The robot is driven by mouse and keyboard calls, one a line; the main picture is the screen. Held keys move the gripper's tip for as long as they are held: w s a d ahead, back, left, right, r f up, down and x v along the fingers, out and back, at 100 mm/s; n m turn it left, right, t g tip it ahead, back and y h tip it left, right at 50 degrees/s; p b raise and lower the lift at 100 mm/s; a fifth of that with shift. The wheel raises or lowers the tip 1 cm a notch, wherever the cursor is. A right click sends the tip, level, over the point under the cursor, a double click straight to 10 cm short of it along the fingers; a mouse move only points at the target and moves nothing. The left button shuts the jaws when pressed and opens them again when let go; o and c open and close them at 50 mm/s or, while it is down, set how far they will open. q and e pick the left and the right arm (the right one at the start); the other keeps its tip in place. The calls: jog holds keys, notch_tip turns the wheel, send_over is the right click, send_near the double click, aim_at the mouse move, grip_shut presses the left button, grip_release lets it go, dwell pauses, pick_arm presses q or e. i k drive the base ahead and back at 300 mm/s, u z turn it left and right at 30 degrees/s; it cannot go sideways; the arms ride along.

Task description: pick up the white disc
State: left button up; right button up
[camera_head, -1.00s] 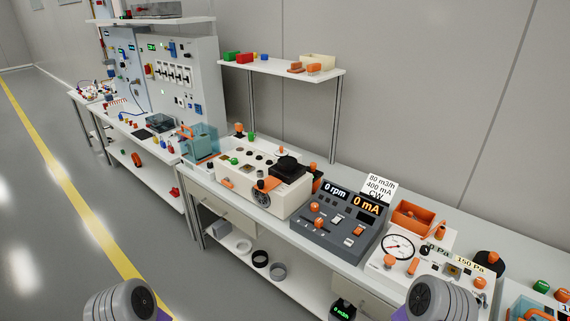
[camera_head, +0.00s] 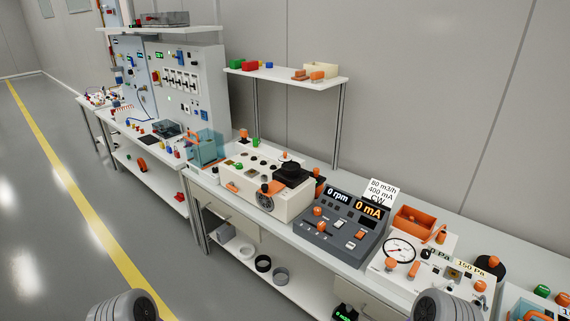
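A small white round piece (camera_head: 246,251), which looks like the white disc, sits on the lower shelf (camera_head: 303,299) under the bench. It is left of a black ring (camera_head: 263,263) and a grey ring (camera_head: 281,275). It is pale against the pale shelf, so its outline is hard to make out. Grey links of my two arms show at the bottom edge, left and right. Neither gripper is in view, so nothing shows of what they hold.
The bench above carries a cream box with knobs (camera_head: 240,190), a dark control panel (camera_head: 345,235) and an orange tray (camera_head: 415,220). Drawers (camera_head: 232,220) hang over part of the shelf. The floor (camera_head: 60,180) at the left is clear.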

aim_at(284, 158)
jog(key=u, duration=3.85)
jog(key=i, duration=0.1)
jog(key=z, duration=2.45)
jog(key=i, duration=1.65)
jog(key=z, duration=0.95)
jog(key=i, duration=0.85)
jog(key=z, duration=0.75)
